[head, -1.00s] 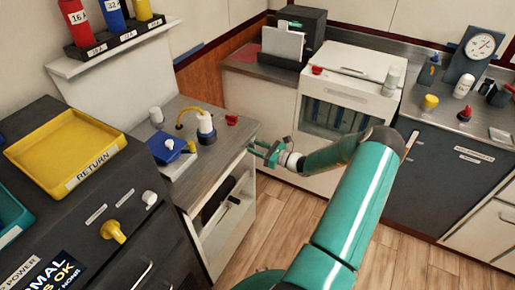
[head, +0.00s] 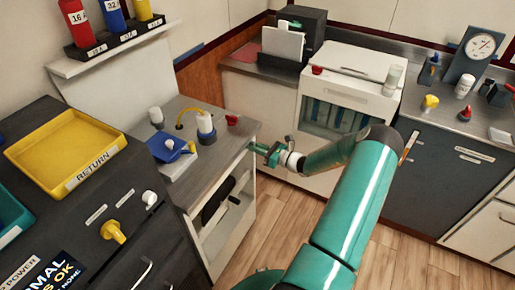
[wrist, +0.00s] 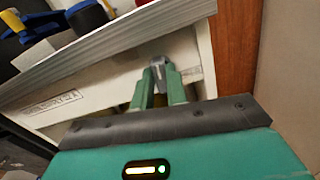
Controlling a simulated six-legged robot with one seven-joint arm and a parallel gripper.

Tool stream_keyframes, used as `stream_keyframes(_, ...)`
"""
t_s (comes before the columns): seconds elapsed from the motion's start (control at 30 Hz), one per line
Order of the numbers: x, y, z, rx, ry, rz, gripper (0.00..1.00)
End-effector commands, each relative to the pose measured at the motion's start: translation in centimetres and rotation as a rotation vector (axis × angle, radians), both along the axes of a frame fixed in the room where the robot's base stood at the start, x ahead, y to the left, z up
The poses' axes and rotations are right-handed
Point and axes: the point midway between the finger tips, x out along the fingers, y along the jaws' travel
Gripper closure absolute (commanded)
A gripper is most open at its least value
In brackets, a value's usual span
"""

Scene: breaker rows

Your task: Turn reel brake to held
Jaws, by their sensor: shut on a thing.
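My gripper (head: 258,148) is at the front right corner of the grey-topped white cabinet (head: 245,196), just below its counter edge. In the wrist view my gripper's two green fingers (wrist: 159,85) are shut on a small grey knob or lever (wrist: 157,66) at the white cabinet front, under the counter edge. The fingers hide much of this part, and its turned position cannot be told. I cannot read a reel brake label on it. A dark reel-like shape (head: 213,207) shows in the open bay below the counter.
A white glass-fronted unit (head: 350,85) stands behind my arm. The wood floor (head: 275,215) before the cabinet is clear.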

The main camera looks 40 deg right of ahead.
Motion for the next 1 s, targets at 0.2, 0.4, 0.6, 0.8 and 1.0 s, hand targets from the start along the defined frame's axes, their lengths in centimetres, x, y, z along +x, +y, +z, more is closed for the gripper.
stream_keyframes(0.2, 0.05, -0.03, -0.05, 0.165, 0.061, 0.001, 1.0)
stream_keyframes(0.4, 0.1, -0.11, -0.04, 0.344, 0.124, 0.001, 1.0)
stream_keyframes(0.6, 0.1, -0.2, -0.11, 0.522, 0.188, 0.0, 1.0)
stream_keyframes(0.8, 0.13, -0.25, -0.15, 0.701, 0.251, 0.0, 1.0)
stream_keyframes(1.0, 0.15, -0.29, -0.23, 0.881, 0.315, 0.0, 1.0)
